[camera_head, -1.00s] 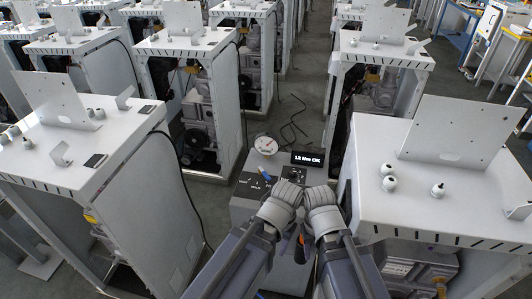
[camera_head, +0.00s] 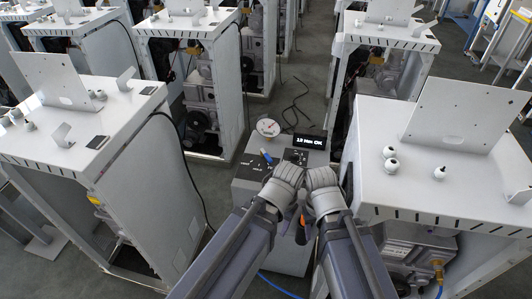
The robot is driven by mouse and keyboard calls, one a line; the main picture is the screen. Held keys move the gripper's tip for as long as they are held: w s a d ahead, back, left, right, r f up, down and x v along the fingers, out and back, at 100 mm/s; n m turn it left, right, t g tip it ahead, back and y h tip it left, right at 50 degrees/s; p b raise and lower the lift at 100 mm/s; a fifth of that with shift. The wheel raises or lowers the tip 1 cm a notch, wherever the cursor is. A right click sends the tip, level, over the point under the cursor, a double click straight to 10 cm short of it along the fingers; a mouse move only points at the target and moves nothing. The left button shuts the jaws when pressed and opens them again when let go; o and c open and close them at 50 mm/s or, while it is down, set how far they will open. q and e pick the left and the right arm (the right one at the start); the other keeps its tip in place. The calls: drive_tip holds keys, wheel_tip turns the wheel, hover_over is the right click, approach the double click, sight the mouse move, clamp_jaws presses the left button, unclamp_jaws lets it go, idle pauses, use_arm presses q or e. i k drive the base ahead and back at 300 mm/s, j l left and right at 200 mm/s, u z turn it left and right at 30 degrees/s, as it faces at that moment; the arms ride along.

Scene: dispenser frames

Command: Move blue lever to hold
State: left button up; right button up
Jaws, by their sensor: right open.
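A small blue lever (camera_head: 266,157) sits on the top panel of a grey control box (camera_head: 246,191). It tilts up and to the left; small white labels lie beside it, and I cannot tell which mark it points to. My left gripper (camera_head: 288,174) is just right of and nearer than the lever, apart from it in the picture. The lever is in neither gripper.
A black cable (camera_head: 295,100) lies on the floor behind.

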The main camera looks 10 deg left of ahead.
sight(263, 153)
drive_tip(key=i+j+z, duration=0.4)
drive_tip(key=j, duration=0.25)
drive_tip(key=i+j+z, duration=0.2)
drive_tip(key=k+j, duration=0.05)
drive_tip(key=j, duration=0.05)
